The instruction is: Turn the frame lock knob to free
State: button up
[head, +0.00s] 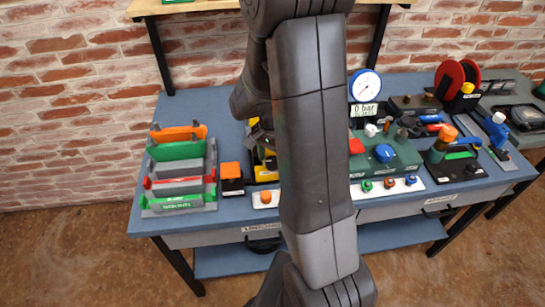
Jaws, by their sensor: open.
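I cannot make out for sure which part is the frame lock knob. A yellow frame-like fixture (264,172) stands on the blue bench, left of my arm link, and much of it is hidden behind the arm. A blue knob (384,153) sits on a green panel (405,160) right of my arm; its label is too small to read. My gripper (260,138) shows only in part, beside the arm at the yellow fixture. It is open, and I see nothing held in it. Whether it touches the fixture is hidden.
A grey rack (212,180) with green, orange and red plates stands at left. An orange-topped block (231,172) is beside it. A pressure gauge (365,86) rises behind the green panel. Red reels (450,78) and tools crowd the right. The bench's front left edge is clear.

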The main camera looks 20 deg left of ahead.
jog(key=c, duration=1)
jog(key=n+b, duration=0.1)
jog(key=n, duration=0.3)
jog(key=shift+n, duration=0.3)
jog(key=n+b, duration=0.1)
jog(key=n, duration=0.3)
jog(key=shift+n, duration=0.3)
jog(key=n, duration=0.4)
jog(key=shift+n+b, duration=0.3)
jog(key=shift+b, duration=0.05)
jog(key=shift+n, duration=2)
